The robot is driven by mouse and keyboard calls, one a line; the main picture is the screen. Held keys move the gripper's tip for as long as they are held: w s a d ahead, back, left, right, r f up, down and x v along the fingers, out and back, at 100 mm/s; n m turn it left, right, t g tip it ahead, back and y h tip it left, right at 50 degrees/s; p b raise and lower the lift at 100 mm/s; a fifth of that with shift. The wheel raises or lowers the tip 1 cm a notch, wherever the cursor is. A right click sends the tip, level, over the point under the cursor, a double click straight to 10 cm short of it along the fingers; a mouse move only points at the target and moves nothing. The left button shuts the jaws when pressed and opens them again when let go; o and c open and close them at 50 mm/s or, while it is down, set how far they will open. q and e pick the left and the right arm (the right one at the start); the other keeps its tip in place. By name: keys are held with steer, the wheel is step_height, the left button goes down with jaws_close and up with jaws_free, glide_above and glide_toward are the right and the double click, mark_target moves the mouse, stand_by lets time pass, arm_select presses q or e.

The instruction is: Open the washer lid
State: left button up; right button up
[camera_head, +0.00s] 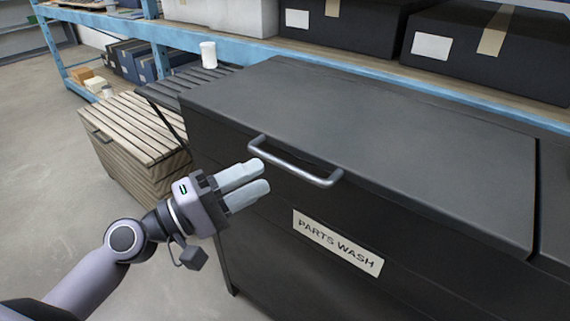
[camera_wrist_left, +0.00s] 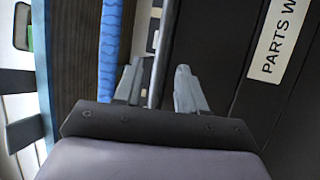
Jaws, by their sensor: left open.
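The washer (camera_head: 300,240) is a dark grey chest with a white PARTS WASH label (camera_head: 337,242) on its front; the label also shows in the wrist view (camera_wrist_left: 278,40). Its flat lid (camera_head: 370,130) lies shut. A silver bar handle (camera_head: 295,163) sits along the lid's front edge. My left gripper (camera_head: 259,176) is open and empty, in front of the washer just below the handle's left end. In the wrist view the handle (camera_wrist_left: 162,50) runs upright in line with the gap between my two fingertips (camera_wrist_left: 158,82). Contact cannot be told. My right gripper is not in view.
A slatted wooden chest (camera_head: 135,125) stands left of the washer, with a dark slatted surface and a white cup (camera_head: 208,55) behind it. Blue shelving (camera_head: 350,60) with dark boxes (camera_head: 490,45) runs behind. The floor (camera_head: 50,190) at left is clear.

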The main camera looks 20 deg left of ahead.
mark_target(280, 166)
arm_select(q)
steer(key=p+x, duration=0.2)
steer(key=x, duration=0.3)
steer(key=shift+w+r+p, duration=0.15)
steer(key=shift+r+p, duration=0.05)
steer(key=shift+p, duration=0.1)
steer(key=shift+w+d, duration=0.35)
steer(key=shift+d, duration=0.1)
jaws_close()
